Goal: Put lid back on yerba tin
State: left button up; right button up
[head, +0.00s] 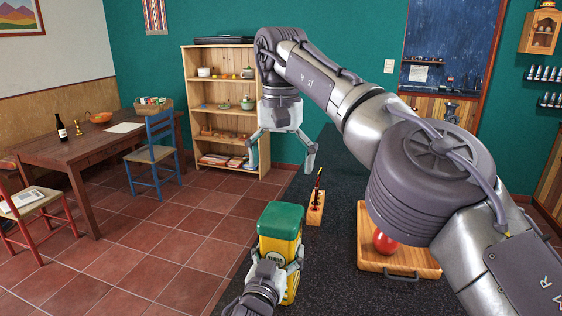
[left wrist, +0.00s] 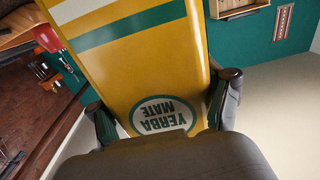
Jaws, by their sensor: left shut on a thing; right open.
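The yellow yerba tin (head: 292,288) stands on the dark counter at the front. The green lid (head: 280,217) is on top of the tin; I cannot tell whether it is pressed fully down. My left gripper (head: 276,262) is shut around the tin's sides below the lid. The left wrist view shows the tin's yellow wall (left wrist: 140,65) close up, with its label upside down, between the fingers of my left gripper (left wrist: 163,108). My right gripper (head: 281,168) is open and empty, pointing down, above and beyond the lid, apart from it.
A small wooden holder (head: 315,212) with thin upright items stands right of the tin. A wooden tray (head: 375,262) with a red ball (head: 384,242) is farther right, partly behind my right arm. The dark counter (head: 334,235) is clear between holder and tray.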

dwell(0.3)
pick_arm(q)
jog(key=o, duration=1.6)
jog(key=v, duration=1.2)
